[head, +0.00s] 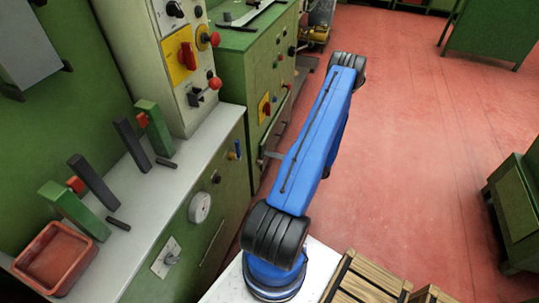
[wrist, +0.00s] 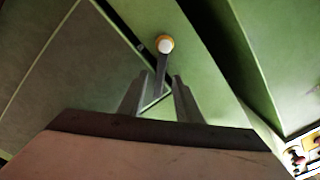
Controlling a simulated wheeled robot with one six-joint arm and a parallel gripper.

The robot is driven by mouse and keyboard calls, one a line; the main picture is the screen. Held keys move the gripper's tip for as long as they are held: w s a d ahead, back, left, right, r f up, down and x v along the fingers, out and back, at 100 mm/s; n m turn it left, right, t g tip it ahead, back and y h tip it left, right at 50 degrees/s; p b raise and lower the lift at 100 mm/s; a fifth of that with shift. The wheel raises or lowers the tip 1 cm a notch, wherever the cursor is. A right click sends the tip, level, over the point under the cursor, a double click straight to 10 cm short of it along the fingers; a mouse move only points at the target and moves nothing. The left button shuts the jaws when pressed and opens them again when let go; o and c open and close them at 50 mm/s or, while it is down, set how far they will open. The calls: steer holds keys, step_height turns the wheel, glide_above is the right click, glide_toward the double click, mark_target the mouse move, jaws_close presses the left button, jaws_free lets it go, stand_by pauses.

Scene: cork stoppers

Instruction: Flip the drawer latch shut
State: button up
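In the wrist view a slim grey lever with a round white, yellow-rimmed knob (wrist: 165,45) stands against a green panel; I take it to be the drawer latch. My gripper (wrist: 161,77) is open, its two grey fingers apart. The lever's lower end shows between the fingers, with a gap on each side. I cannot tell how deep it lies between them or whether they touch it. A darker green panel (wrist: 75,75), perhaps the drawer front, lies to the left. In the head view my blue arm mostly hides my gripper, and I cannot clearly make out the latch.
A grey-topped green bench (head: 95,250) on the left carries a red tray (head: 55,258) and several upright blocks. A control cabinet (head: 170,55) stands behind them. Wooden crates (head: 365,280) are at the bottom. The red floor (head: 425,130) to the right is open.

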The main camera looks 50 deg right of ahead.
steer(key=shift+w+a, duration=0.2)
steer(key=shift+w, duration=0.45)
steer(key=shift+c, duration=0.3)
jaws_close()
steer(key=shift+f, duration=0.1)
steer(key=shift+w+d+f+m, duration=0.1)
steer(key=shift+d+f+m, duration=0.3)
steer(key=shift+m, duration=1.05)
steer(key=shift+w+d+f+m, duration=0.1)
steer(key=shift+f+m, duration=0.55)
steer(key=shift+m, duration=0.75)
steer(key=shift+d+f+m, duration=0.2)
steer(key=shift+f+m, duration=0.35)
steer(key=shift+m, duration=0.9)
steer(key=shift+f, duration=0.1)
steer(key=shift+o, duration=0.3)
jaws_free()
